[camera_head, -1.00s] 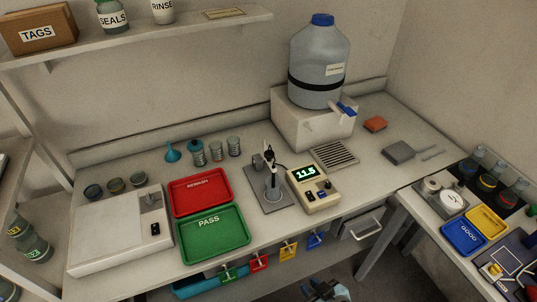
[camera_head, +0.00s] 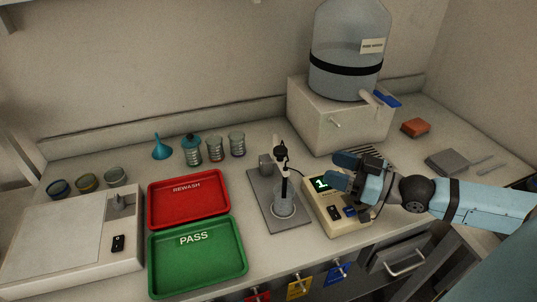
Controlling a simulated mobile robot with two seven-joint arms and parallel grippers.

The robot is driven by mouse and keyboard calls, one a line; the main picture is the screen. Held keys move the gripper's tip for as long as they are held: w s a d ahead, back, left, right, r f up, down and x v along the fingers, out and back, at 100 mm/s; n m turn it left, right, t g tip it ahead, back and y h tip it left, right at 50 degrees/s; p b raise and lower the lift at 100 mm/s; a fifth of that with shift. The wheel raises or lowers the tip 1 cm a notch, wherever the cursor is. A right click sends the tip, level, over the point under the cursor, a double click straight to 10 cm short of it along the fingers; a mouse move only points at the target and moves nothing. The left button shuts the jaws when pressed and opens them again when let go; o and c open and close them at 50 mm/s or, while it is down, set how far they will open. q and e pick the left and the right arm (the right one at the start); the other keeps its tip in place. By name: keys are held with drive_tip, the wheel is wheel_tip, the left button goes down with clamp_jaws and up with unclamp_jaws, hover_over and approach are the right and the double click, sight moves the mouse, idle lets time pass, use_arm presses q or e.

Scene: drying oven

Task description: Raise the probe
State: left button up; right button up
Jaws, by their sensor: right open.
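The probe (camera_head: 285,183) is a dark, slim rod held upright on a stand. Its lower end is inside a clear beaker (camera_head: 284,204) on the grey stand plate (camera_head: 262,200). The cream meter (camera_head: 335,219) stands just right of the plate, its lit green display partly hidden by my right gripper. My right gripper (camera_head: 343,172) is open and empty, with blue fingers pointing left over the meter. It is to the right of the probe and apart from it. My left gripper is not in view.
A red REWASH tray (camera_head: 188,214) and a green PASS tray (camera_head: 240,291) lie left of the stand. Several glass jars and a teal funnel (camera_head: 162,150) stand behind them. A large water carboy (camera_head: 347,45) sits on a white block (camera_head: 325,118) behind the meter.

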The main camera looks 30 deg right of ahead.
sight(280, 149)
drive_tip(key=x, duration=1.2)
drive_tip(key=shift+a+r, duration=0.2)
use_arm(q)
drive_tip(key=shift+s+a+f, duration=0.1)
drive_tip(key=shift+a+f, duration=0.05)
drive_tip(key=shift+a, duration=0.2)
use_arm(e)
drive_tip(key=shift+w+a, duration=0.4)
drive_tip(key=shift+w, duration=0.2)
